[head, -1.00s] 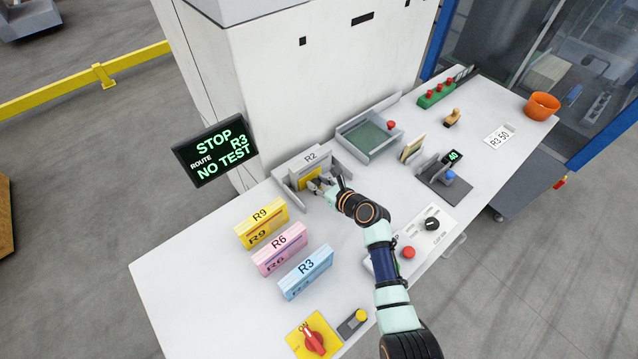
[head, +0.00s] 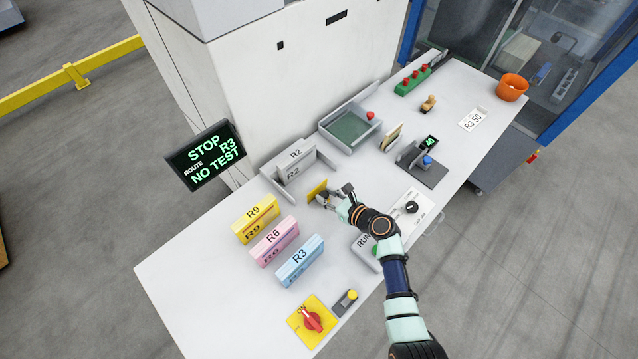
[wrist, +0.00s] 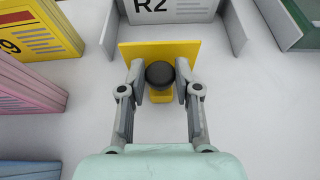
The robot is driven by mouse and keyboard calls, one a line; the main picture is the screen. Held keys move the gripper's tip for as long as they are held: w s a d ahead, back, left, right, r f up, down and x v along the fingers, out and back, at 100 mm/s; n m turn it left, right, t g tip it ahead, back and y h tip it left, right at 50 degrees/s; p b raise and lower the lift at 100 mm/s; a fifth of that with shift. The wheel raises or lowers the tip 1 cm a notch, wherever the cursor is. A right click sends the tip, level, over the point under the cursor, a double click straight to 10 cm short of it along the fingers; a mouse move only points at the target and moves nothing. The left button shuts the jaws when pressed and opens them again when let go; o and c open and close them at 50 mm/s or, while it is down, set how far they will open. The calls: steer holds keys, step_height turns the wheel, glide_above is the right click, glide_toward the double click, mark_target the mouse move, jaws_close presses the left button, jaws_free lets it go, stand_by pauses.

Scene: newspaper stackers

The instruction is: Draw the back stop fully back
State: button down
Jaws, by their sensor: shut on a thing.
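The back stop is an upright yellow plate (head: 316,190) with a dark round knob (wrist: 160,74) on its near side. My gripper (head: 328,198) is shut on the knob, one finger on each side of it in the wrist view. The plate (wrist: 135,52) stands on the table in front of the grey R2 holder (head: 272,172), clear of the grey R2 block (head: 297,170) with bare table between them. The wrist view shows the holder's side walls (wrist: 235,28) beyond the plate. The bottom of the knob mount is partly hidden.
Yellow R9 (head: 255,218), pink R6 (head: 274,240) and blue R3 (head: 300,260) blocks stand left of my gripper. A panel with a green RUN button (head: 377,250) lies close to my arm. A grey-green tray (head: 350,128) is behind.

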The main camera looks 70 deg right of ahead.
steer(key=shift+r, duration=0.1)
steer(key=c, duration=1.3)
jaws_free()
steer(key=o, duration=0.4)
steer(key=shift+s, duration=0.2)
steer(key=shift+o, duration=0.2)
steer(key=shift+a, duration=0.1)
steer(key=v, duration=1.2)
